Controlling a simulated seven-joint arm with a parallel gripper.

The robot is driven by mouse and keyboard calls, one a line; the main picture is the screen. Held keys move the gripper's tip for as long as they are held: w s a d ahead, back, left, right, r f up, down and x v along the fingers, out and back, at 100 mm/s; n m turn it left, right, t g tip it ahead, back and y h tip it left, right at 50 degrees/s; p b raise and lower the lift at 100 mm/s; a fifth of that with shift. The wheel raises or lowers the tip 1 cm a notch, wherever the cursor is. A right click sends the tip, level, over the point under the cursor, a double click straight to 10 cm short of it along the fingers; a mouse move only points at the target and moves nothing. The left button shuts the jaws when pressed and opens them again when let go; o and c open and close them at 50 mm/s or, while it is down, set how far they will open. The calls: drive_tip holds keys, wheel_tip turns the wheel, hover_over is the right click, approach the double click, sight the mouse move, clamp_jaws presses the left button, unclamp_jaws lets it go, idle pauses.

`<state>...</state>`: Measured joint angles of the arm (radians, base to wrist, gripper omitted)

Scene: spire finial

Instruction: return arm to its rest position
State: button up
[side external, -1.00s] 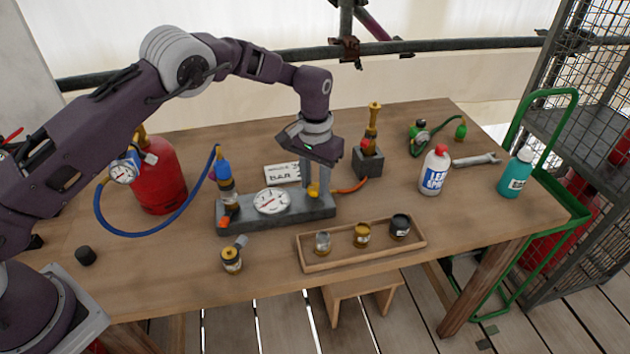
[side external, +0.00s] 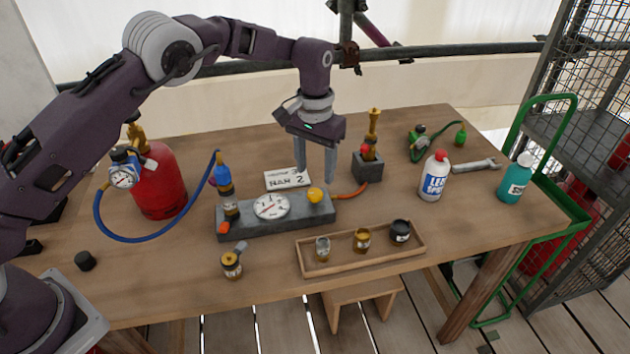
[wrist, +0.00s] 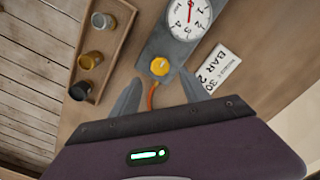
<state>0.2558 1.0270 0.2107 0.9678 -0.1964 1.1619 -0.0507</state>
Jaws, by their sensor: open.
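My gripper (side external: 315,172) is open and empty in the side external view, its two grey fingers pointing down above the table, behind the grey gauge block (side external: 290,218). In the wrist view my gripper (wrist: 168,98) shows a finger on each side of a yellow knob (wrist: 160,66), with nothing between them that I can see held. The yellow knob (side external: 315,194) sits on the right end of the block, next to the white dial (side external: 271,206). My fingertips look apart from the knob.
A wooden tray (side external: 330,268) with three small jars stands in front. A red cylinder (side external: 160,180) with a blue hose is at left. A dark stand with a brass fitting (side external: 368,160) is right of my gripper. A scaffold rail (side external: 450,50) runs behind.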

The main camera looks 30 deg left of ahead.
drive_tip(key=shift+r, duration=0.55)
drive_tip(key=shift+r, duration=0.1)
drive_tip(key=s+a+r+t, duration=0.1)
drive_tip(key=s+a+r, duration=0.2)
drive_tip(key=s+r, duration=0.65)
drive_tip(key=s+a+r+t, duration=0.25)
drive_tip(key=s+r, duration=0.45)
drive_tip(key=r, duration=0.5)
drive_tip(key=s+a+f+t, duration=0.1)
drive_tip(key=s+a, duration=0.1)
drive_tip(key=s, duration=0.8)
drive_tip(key=s+a+f+t, duration=0.1)
drive_tip(key=s+f, duration=0.1)
drive_tip(key=s, duration=0.9)
drive_tip(key=shift+s+a, duration=0.15)
drive_tip(key=shift+a, duration=0.2)
drive_tip(key=shift+f, duration=0.1)
